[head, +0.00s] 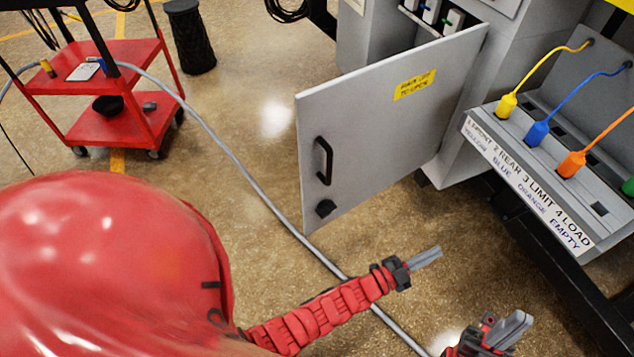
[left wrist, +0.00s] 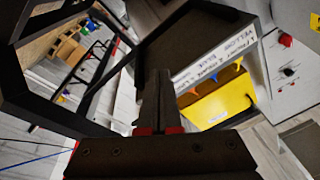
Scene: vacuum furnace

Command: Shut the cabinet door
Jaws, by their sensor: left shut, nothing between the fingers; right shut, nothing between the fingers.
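The grey cabinet door (head: 375,115) stands wide open in the head view, swung out to the left from its hinge side at the right. It has a black handle (head: 323,160), a black knob (head: 326,208) below it and a yellow label (head: 414,85). The cabinet (head: 375,40) behind it shows switches inside. My left gripper (head: 438,252) is shut and empty, in front of the door and apart from it. It also shows in the left wrist view (left wrist: 158,90). My right gripper (head: 522,318) is shut and empty at the lower right.
A sloped panel (head: 530,190) with yellow, blue and orange plugs juts out at the right. A grey cable (head: 230,150) runs over the floor. A red cart (head: 110,95) and a black bin (head: 190,38) stand at the back left. Floor left of the door is mostly clear.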

